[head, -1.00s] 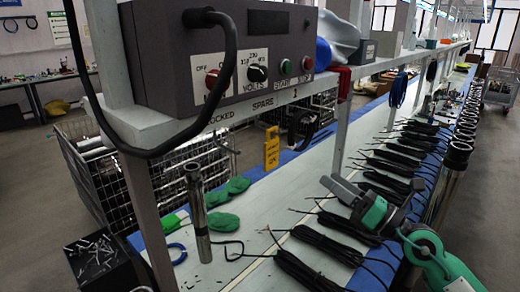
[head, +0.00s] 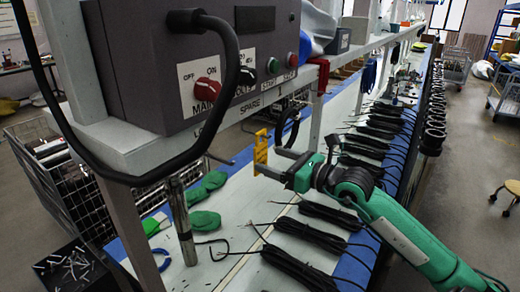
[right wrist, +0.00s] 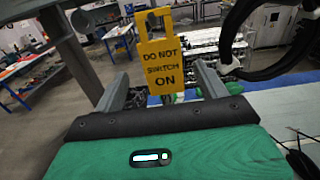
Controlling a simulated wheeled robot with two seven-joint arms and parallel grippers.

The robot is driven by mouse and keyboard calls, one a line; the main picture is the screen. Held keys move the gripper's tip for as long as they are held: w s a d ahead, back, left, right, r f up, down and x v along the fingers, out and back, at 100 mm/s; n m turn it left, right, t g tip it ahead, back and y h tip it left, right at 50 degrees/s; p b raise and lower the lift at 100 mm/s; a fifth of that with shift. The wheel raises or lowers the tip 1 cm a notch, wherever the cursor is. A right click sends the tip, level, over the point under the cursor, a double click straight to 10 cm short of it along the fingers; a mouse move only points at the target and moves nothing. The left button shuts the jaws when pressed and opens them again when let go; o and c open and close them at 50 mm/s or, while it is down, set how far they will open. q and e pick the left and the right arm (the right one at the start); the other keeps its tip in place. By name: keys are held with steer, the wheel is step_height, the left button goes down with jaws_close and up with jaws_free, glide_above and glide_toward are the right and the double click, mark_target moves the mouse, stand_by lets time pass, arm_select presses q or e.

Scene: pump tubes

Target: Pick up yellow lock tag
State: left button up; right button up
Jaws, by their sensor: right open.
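The yellow lock tag (head: 261,150) hangs below the shelf edge under the grey control box. In the right wrist view the tag (right wrist: 161,60) is upright, reads "DO NOT SWITCH ON" and faces me. My right gripper (head: 271,162) is open at the tag. In the right wrist view the two fingers of the gripper (right wrist: 160,82) stand one on each side of the tag's lower part, with visible gaps. I cannot tell how deep the tag sits between the fingertips. My left gripper is not in view.
The grey control box (head: 200,60) sits on the shelf, with a thick black cable looping in front. A black hook-like loop (right wrist: 240,45) is close right of the tag. Black cable bundles (head: 313,243), green gloves (head: 204,220) and a metal tube (head: 181,222) are on the bench below.

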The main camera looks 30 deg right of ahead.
mark_target(262, 155)
steer(key=shift+w+a, duration=0.25)
steer(key=shift+w, duration=0.4)
steer(key=p+x, duration=0.4)
steer(key=shift+d+r, duration=0.1)
steer(key=shift+r, duration=0.15)
steer(key=shift+w+f, duration=0.15)
steer(key=shift+w, duration=0.45)
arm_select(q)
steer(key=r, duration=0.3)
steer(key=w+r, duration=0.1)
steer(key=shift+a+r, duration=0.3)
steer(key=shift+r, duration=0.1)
arm_select(e)
steer(key=shift+a, duration=0.25)
steer(key=shift+c, duration=0.2)
steer(key=c, duration=1)
